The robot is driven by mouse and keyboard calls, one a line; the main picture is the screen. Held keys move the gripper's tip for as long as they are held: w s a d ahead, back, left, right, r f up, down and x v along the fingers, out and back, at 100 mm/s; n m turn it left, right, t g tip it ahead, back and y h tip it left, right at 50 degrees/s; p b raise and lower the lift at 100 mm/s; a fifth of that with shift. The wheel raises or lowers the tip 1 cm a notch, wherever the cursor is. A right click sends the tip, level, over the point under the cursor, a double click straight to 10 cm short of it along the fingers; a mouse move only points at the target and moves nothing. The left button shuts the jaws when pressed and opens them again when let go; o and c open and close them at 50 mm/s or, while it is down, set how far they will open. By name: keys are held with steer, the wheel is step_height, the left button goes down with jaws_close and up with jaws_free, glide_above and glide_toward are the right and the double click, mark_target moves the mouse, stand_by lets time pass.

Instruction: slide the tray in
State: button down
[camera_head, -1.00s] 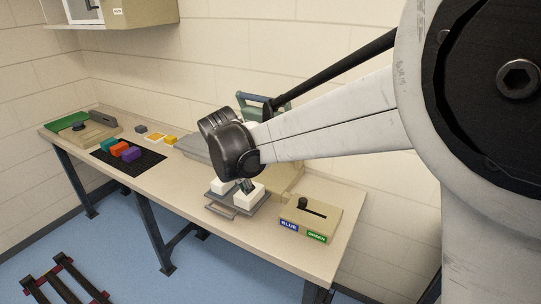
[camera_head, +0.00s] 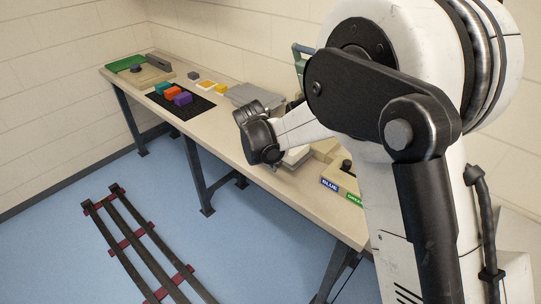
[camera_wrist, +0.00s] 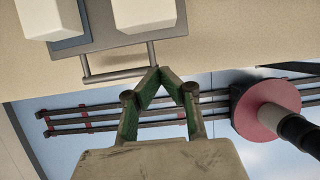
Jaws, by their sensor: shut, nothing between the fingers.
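The tray (camera_wrist: 98,28) is a grey plate with white blocks (camera_wrist: 145,12) on it, at the top of the wrist view. Its bar handle (camera_wrist: 118,73) sticks out toward my gripper (camera_wrist: 160,72). My gripper has green fingers, shut with tips together and nothing between them. The tips are close to the right end of the handle in that view; I cannot tell whether they touch. In the head view the tray (camera_head: 296,157) is partly hidden behind my wrist, which also hides the fingers and handle.
The bench (camera_head: 222,122) holds a black mat (camera_head: 203,107) with coloured blocks, a green-topped fixture (camera_head: 128,63) at the far left, and a box with BLUE (camera_head: 329,184) and GREEN labels at right. Floor rails (camera_head: 125,235) lie in front. The floor between is clear.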

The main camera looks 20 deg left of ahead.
mark_target(285, 164)
steer(key=shift+x, duration=0.9)
steer(key=shift+w+d+r, duration=0.1)
steer(key=shift+w+d, duration=0.15)
steer(key=shift+w, duration=0.35)
steer(key=shift+w+d+r, duration=0.1)
steer(key=shift+w+d, duration=0.15)
steer(key=shift+w, duration=0.35)
steer(key=shift+w+d, duration=0.25)
steer(key=shift+w, duration=0.35)
steer(key=shift+w, duration=0.1)
steer(key=w+d+b, duration=0.1)
steer(key=w+d, duration=0.1)
steer(key=w, duration=0.2)
steer(key=w+d+b, duration=0.1)
steer(key=w+d, duration=0.1)
steer(key=w, duration=0.3)
steer(key=w+d+b, duration=0.1)
steer(key=w+d, duration=0.1)
steer(key=w, duration=0.3)
steer(key=shift+w, duration=0.2)
steer(key=shift+w+d+r, duration=0.1)
steer(key=shift+w+d, duration=0.05)
steer(key=shift+w, duration=0.3)
steer(key=shift+w, duration=0.1)
